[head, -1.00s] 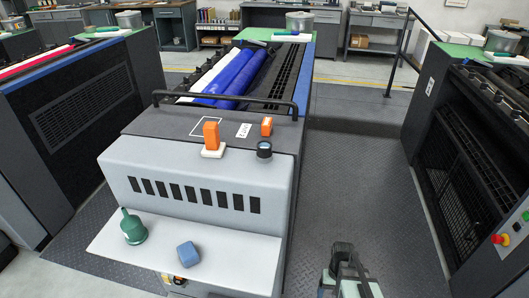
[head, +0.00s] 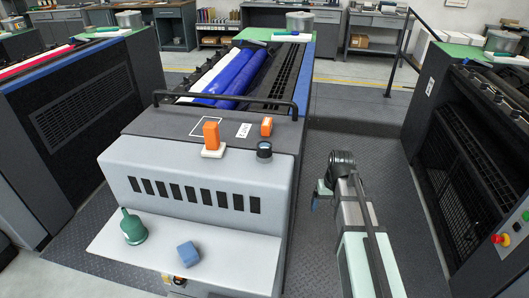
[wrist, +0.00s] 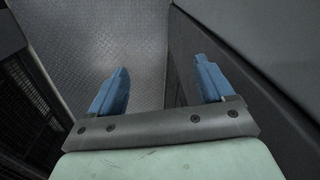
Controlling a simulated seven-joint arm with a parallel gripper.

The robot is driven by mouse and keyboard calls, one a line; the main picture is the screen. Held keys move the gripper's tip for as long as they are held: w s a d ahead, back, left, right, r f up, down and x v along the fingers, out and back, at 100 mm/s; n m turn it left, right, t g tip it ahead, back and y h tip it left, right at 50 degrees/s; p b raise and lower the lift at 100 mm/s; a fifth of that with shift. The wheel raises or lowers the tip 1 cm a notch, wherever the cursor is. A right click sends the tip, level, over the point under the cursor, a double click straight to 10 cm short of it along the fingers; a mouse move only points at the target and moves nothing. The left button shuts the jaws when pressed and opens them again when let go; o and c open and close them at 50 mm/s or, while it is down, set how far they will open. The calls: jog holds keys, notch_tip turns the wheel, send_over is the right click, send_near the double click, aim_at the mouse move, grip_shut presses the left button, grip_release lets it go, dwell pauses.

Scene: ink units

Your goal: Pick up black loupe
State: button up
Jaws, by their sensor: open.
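The black loupe (head: 264,149) is a small dark cylinder with a glassy top. It stands on the grey top of the ink unit, near the right edge, in the head view. My gripper (head: 318,192) hangs to the right of the unit, lower right of the loupe and apart from it. In the wrist view my gripper (wrist: 162,88) shows two blue fingers spread wide with nothing between them. The loupe is not in the wrist view.
The right aisle floor is clear.

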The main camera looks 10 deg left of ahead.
jog(key=w+a+r+t, duration=0.1)
jog(key=w+a+r, duration=0.1)
jog(key=r, duration=0.5)
jog(key=w+a+r+t, duration=0.1)
jog(key=w+r, duration=0.1)
jog(key=r, duration=0.6)
notch_tip(320, 180, up, 23)
jog(key=n+y, duration=0.1)
jog(key=n, duration=0.3)
send_over(265, 145)
jog(key=s+d, duration=0.2)
jog(key=s, duration=0.1)
jog(key=shift+t, duration=0.3)
jog(key=shift+x, duration=7)
jog(key=c, duration=1.1)
jog(key=shift+r, duration=0.15)
jog(key=shift+c, duration=0.2)
